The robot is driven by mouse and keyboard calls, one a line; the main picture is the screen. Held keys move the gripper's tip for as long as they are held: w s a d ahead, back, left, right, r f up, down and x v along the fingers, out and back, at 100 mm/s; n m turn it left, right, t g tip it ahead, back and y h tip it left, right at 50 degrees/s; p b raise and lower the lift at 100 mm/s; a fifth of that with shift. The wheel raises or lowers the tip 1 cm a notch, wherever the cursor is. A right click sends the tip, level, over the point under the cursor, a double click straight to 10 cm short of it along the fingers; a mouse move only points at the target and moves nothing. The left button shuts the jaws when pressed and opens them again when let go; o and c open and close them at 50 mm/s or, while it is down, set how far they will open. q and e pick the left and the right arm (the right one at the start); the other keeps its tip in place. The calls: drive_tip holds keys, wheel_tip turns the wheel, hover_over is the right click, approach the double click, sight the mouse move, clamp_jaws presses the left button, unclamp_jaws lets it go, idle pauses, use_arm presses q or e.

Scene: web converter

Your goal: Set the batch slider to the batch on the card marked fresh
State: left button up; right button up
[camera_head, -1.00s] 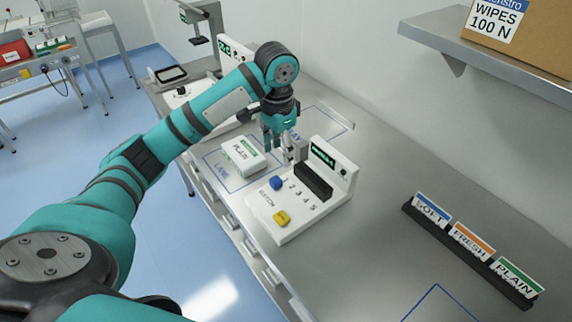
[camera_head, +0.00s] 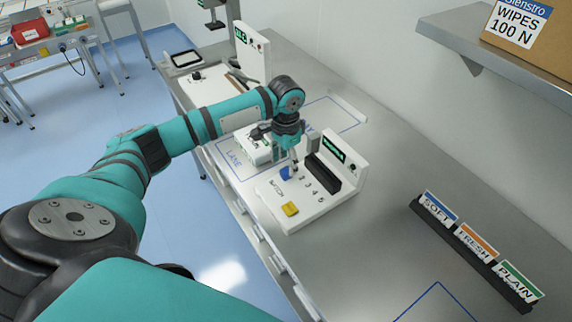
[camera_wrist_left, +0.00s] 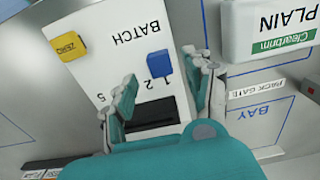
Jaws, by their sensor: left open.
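The batch station (camera_head: 315,212) is a white unit with a blue slider knob (camera_head: 287,173) beside a row of numbers. In the left wrist view the blue knob (camera_wrist_left: 159,66) sits by the 1, at the end of the row. My left gripper (camera_head: 293,168) is open, pointing down over the knob. In the wrist view its fingers (camera_wrist_left: 160,76) are spread to either side of the knob, with no clear contact. The fresh card (camera_head: 475,241), with an orange band, stands between the soft card (camera_head: 438,209) and the plain card (camera_head: 517,281). Its small print is unreadable. My right gripper is not in view.
A yellow button (camera_head: 290,209) marked zero is on the unit's front. A green display (camera_head: 333,149) and black block (camera_head: 322,173) stand behind the numbers. A white plain pack (camera_wrist_left: 268,30) lies beside the unit. The bench between the unit and the cards is clear.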

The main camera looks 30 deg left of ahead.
sight(286, 170)
use_arm(q)
drive_tip(key=shift+f, duration=1.65)
clamp_jaws()
drive_tip(key=shift+w, duration=0.1)
